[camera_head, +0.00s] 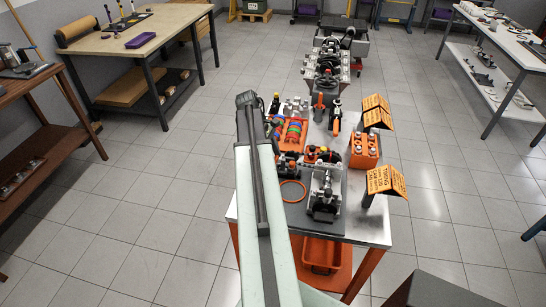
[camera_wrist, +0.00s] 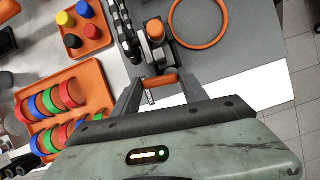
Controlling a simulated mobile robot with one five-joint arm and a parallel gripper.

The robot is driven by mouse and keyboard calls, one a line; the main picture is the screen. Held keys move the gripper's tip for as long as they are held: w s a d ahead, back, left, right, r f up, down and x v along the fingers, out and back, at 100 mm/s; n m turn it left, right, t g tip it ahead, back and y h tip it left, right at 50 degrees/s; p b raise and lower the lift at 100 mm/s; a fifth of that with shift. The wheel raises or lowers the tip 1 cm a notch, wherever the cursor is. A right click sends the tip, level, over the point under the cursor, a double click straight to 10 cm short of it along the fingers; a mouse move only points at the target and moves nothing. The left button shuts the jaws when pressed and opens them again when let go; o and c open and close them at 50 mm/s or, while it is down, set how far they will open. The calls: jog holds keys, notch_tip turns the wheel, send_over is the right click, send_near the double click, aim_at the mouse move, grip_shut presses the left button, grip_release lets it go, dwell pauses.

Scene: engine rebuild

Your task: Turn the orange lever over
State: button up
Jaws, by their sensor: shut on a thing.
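The orange lever (camera_wrist: 163,79) is a short orange bar in the middle of the wrist view. A small metal pin shows just below the lever, between the fingers. In the head view my arm covers the gripper, and I cannot make out the lever there.
An orange ring (camera_wrist: 198,20) lies on the grey mat beside the mechanism. Left are an orange tray of coloured rings (camera_wrist: 62,105) and an orange tray with coloured caps (camera_wrist: 84,30). In the head view, a grey engine part (camera_head: 325,190) and orange signs (camera_head: 386,180) stand to the right.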

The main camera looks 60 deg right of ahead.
dwell(0.4)
jog(key=o, duration=1.4)
jog(key=p+v, duration=0.7)
jog(key=shift+w+r, duration=0.15)
jog(key=shift+r, duration=0.25)
